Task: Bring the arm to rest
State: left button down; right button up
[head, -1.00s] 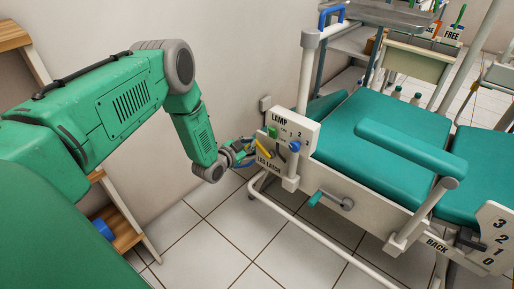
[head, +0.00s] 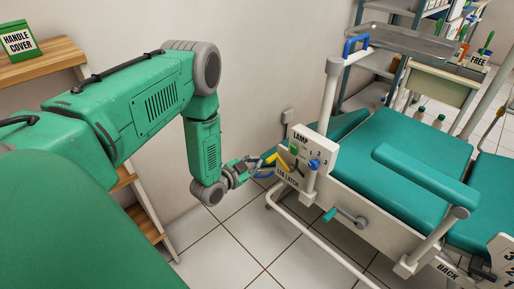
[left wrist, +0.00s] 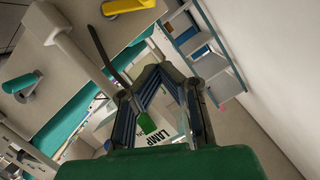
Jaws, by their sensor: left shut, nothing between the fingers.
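My left gripper (head: 260,164) is shut and empty at the end of my green left arm. It is just left of the white control panel (head: 303,152) on the dental chair.
The teal dental chair (head: 415,150) fills the right side, with a crank (head: 345,216) on its near side. A metal tray (head: 410,40) stands behind. A wooden shelf (head: 40,62) holding a HANDLE COVER box (head: 19,40) is at left. Open tiled floor (head: 225,240) lies in front.

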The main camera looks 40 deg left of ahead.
pick_arm(q)
jog(key=s+d+f+n+g+h+p, duration=0.2)
jog(key=s+d+g+p, duration=0.2)
jog(key=s+d+g, duration=0.55)
jog(key=s+d+r+n+g+p, duration=0.1)
jog(key=s+d+r+g, duration=0.1)
jog(key=s, duration=0.9)
jog(key=s+d+r+n+g+y+p, duration=0.1)
jog(key=s+d+r+g, duration=0.1)
jog(key=s, duration=0.9)
jog(key=d+g, duration=0.1)
jog(key=d, duration=0.1)
jog(key=shift+d, duration=0.4)
jog(key=shift+s+g, duration=0.1)
jog(key=shift+g, duration=0.15)
